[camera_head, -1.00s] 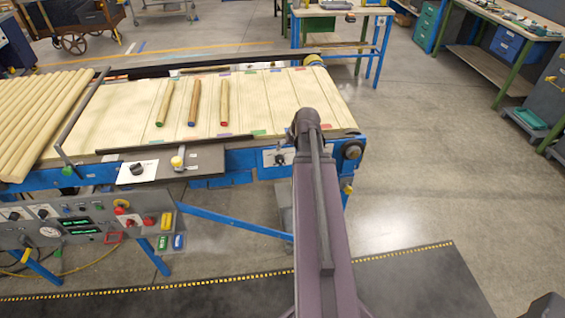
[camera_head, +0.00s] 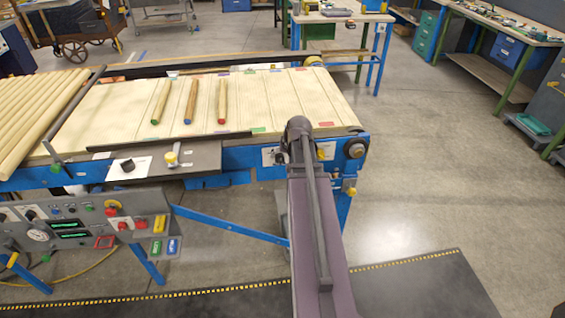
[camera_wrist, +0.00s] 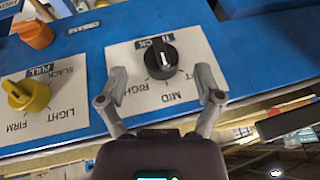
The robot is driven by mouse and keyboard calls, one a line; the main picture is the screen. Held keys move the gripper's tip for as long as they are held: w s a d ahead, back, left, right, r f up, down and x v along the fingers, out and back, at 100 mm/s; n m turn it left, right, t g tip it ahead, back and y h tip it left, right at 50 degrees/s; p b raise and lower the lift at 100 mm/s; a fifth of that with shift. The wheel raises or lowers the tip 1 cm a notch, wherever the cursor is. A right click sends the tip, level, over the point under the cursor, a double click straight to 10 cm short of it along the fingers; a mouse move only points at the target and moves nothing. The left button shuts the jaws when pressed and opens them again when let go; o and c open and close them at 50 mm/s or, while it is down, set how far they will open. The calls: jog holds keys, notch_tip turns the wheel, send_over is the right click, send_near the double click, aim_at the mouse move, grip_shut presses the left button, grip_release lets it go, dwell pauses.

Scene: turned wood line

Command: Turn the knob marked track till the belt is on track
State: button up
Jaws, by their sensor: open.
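The black track knob (camera_wrist: 160,59) sits on a white plate on a blue rail in the wrist view, seen upside down. Its label is partly covered by the knob; MID and RIGHT are readable and the remaining mark is partly hidden. A white pointer line shows on the knob. My gripper (camera_wrist: 162,82) is open, with one fingertip on each side of the plate, just short of the knob; I see no clear contact. In the head view my arm hides the gripper and covers part of the knob's plate (camera_head: 268,157). The pale belt (camera_head: 270,100) carries three rods.
A yellow knob (camera_wrist: 27,96) marked PULL stands left of the track knob, with an orange part (camera_wrist: 35,32) beyond it. In the head view a control panel (camera_head: 85,235) with buttons is at lower left. Open floor (camera_head: 430,180) lies right of the machine.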

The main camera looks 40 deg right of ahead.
jog(key=shift+b+x, duration=0.75)
jog(key=shift+x, duration=0.4)
